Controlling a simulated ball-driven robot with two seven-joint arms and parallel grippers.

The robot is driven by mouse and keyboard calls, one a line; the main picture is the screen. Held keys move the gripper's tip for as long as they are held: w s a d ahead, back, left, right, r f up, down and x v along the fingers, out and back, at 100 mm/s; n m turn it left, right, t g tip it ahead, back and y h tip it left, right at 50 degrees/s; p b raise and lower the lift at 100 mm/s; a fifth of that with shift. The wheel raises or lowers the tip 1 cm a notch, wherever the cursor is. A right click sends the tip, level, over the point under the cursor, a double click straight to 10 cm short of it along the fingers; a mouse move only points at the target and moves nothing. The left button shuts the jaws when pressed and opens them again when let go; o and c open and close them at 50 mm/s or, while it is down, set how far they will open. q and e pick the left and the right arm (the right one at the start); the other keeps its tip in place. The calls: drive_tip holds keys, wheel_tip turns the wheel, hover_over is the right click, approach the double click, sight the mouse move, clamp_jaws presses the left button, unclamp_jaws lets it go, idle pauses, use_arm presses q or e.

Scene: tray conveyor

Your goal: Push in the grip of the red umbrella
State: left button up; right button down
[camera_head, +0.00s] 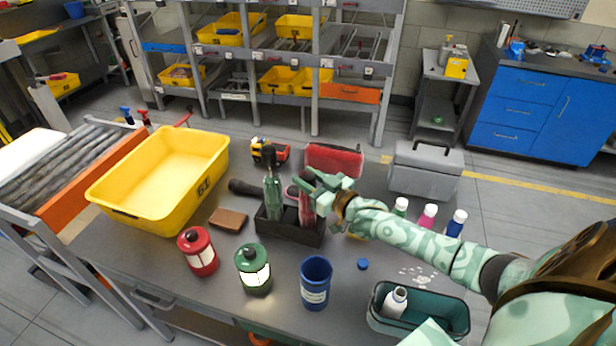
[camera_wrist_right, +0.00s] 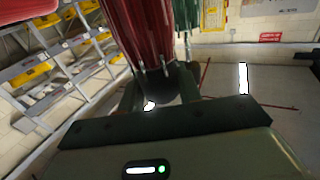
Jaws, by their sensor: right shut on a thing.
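The red umbrella (camera_head: 306,207) stands in a dark holder (camera_head: 290,235) on the table, beside the green umbrella (camera_head: 272,192). My right gripper (camera_head: 320,184) is at its upper end and hides part of it. In the right wrist view, the red umbrella's folded canopy (camera_wrist_right: 146,35) with its rib tips fills the upper middle. A dark rounded grip (camera_wrist_right: 178,84) sits between my right gripper's fingers (camera_wrist_right: 160,98), which are shut on it. How far the grip is pushed in cannot be told. My left gripper is not in view.
A yellow crate (camera_head: 190,195) stands left. A red lantern (camera_head: 197,252), green lantern (camera_head: 252,270) and blue cup (camera_head: 315,283) stand in front. A teal basket (camera_head: 455,318), several bottles and a grey toolbox (camera_head: 425,170) are right. A red case (camera_head: 334,160) lies behind the holder.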

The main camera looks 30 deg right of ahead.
drive_tip(key=c, duration=1)
unclamp_jaws()
drive_tip(key=shift+s+f, duration=0.1)
drive_tip(key=shift+f, duration=0.3)
drive_tip(key=shift+o, duration=0.2)
drive_tip(key=shift+r, duration=0.1)
drive_tip(key=p+v, duration=0.1)
drive_tip(key=v, duration=1.5)
drive_tip(key=shift+p, duration=0.35)
drive_tip(key=shift+s, duration=0.15)
